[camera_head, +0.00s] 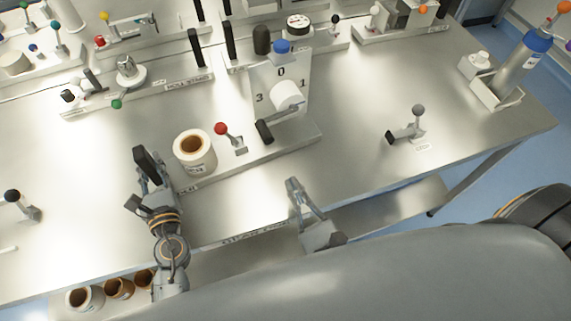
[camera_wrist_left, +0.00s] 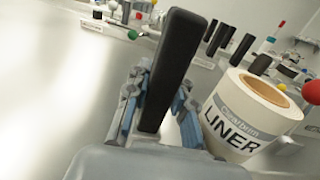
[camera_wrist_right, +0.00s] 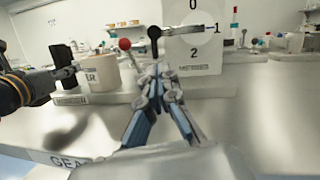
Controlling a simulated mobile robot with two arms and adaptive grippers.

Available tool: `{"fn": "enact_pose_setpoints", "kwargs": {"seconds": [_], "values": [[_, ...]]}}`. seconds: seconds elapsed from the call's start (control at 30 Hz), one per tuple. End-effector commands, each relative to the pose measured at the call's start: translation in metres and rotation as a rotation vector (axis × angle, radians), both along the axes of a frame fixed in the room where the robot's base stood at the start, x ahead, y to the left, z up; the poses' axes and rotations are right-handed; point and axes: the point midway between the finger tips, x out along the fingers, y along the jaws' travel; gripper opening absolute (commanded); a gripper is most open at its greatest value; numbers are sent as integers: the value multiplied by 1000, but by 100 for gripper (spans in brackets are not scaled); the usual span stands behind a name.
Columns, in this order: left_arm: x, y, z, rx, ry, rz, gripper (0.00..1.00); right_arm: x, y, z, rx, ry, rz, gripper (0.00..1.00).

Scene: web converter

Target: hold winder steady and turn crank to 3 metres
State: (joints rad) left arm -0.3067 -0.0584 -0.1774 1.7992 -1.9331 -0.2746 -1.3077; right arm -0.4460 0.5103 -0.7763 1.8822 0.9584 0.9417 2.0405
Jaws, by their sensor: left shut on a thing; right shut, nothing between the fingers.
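My left gripper (camera_head: 147,178) is shut on an upright black handle (camera_wrist_left: 170,70) at the left end of the winder's base (camera_head: 250,153). My right gripper (camera_head: 293,187) is shut and empty, in front of the base and apart from the crank.
A white liner roll (camera_head: 195,153) and a red-knobbed lever (camera_head: 230,138) stand on the base between handle and crank. A grey-knobbed lever (camera_head: 412,126) stands to the right. Bare table lies between it and the winder. Other stations line the back.

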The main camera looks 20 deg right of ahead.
Motion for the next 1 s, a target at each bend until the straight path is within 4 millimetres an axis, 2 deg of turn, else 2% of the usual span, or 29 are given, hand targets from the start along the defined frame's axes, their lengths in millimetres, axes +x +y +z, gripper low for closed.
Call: {"fn": "enact_pose_setpoints", "kwargs": {"seconds": [0.03,0.23,0.93,0.97,1.0], "values": [[-3,-1,-10,-1,19,-4,0,-7,-1,-3,-1,3,0,0],[-3,-1,-10,0,19,-4,0,-19,-3,-6,0,0,-1,0],[-2,-1,-2,1,16,-3,0,-20,-3,1,0,0,0,0],[-2,-1,-2,1,16,-3,25,-20,-3,1,0,0,0,0],[-2,-1,-2,1,15,-3,33,-20,-3,1,0,0,-1,0]]}}
